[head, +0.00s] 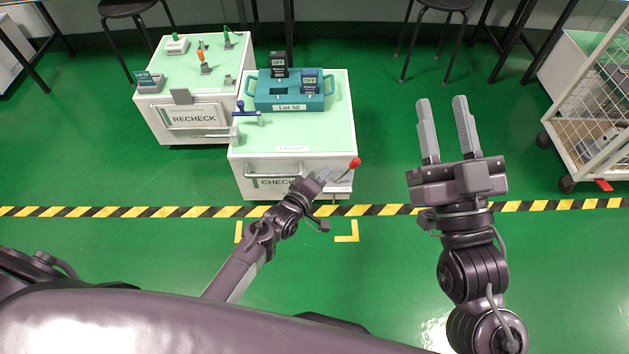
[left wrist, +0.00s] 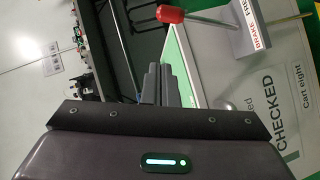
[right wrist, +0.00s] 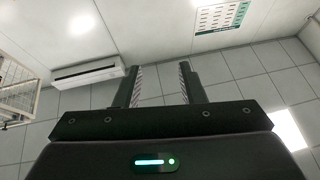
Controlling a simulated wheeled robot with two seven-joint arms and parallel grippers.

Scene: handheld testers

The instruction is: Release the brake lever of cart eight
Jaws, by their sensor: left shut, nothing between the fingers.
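The cart with the CHECKED plate (head: 243,165) stands in front of me; its label reads "Cart eight" in the left wrist view (left wrist: 294,62). Its brake lever is a thin rod with a red knob (head: 354,163), sticking out at the cart's front right corner. In the left wrist view the red knob (left wrist: 170,14) is above the fingers, with the rod running right to a bracket labelled BRAKE FREE (left wrist: 254,28). My left gripper (head: 320,179) is shut and empty, just left of and below the knob, apart from it. My right gripper (head: 441,100) is open and empty, right of the cart.
A teal case (head: 290,107) with handheld testers and a blue-handled clamp (head: 245,113) are on the cart top. A RECHECK cart (head: 160,128) stands behind left. A wire-sided trolley (head: 590,145) is at far right.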

